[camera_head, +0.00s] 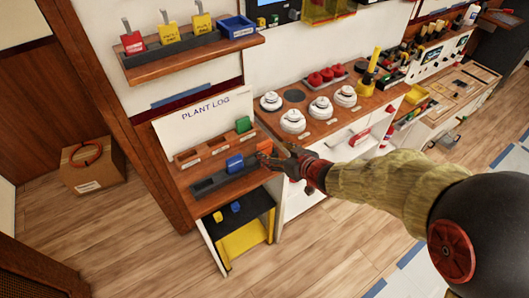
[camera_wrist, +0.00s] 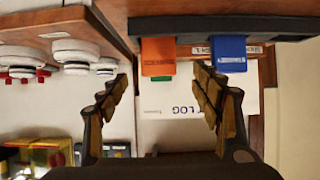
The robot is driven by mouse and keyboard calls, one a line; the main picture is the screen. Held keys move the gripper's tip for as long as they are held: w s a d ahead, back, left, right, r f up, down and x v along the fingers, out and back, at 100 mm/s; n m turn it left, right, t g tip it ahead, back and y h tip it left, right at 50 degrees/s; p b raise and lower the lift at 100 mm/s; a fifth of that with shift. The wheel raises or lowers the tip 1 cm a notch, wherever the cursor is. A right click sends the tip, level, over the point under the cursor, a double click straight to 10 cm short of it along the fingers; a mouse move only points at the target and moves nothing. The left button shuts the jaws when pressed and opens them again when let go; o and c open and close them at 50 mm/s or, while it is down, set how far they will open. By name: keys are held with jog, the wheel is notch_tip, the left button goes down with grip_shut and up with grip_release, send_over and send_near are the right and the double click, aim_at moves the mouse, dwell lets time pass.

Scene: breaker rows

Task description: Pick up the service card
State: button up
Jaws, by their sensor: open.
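An orange card (camera_head: 265,146) and a blue card (camera_head: 235,163) stand in the dark front rack (camera_head: 208,184) under the PLANT LOG board. The printing on both is too small to read, so I cannot tell which one is the service card. My gripper (camera_head: 281,158) is open beside the orange card at the right end of the rack. In the wrist view, which shows the scene upside down, the orange card (camera_wrist: 158,57) appears between the spread fingers of my gripper (camera_wrist: 160,78), with no grip visible. The blue card (camera_wrist: 227,53) is beyond the right finger.
A green card (camera_head: 243,124) stands in the wooden rack behind. The upper shelf (camera_head: 190,58) holds red and yellow tags and a blue tray (camera_head: 237,27). White round knobs (camera_head: 293,121) stand on the counter to the right. A cardboard box (camera_head: 92,170) sits on the floor at left.

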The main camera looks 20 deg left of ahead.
aim_at(266, 145)
jog(key=b+x, duration=0.1)
jog(key=x, duration=0.3)
jog(key=b+x, duration=0.1)
jog(key=x, duration=0.1)
jog(key=shift+w+r+b, duration=0.15)
jog(key=shift+r+b, duration=0.15)
jog(key=shift+c, duration=1.3)
jog(key=c, duration=1)
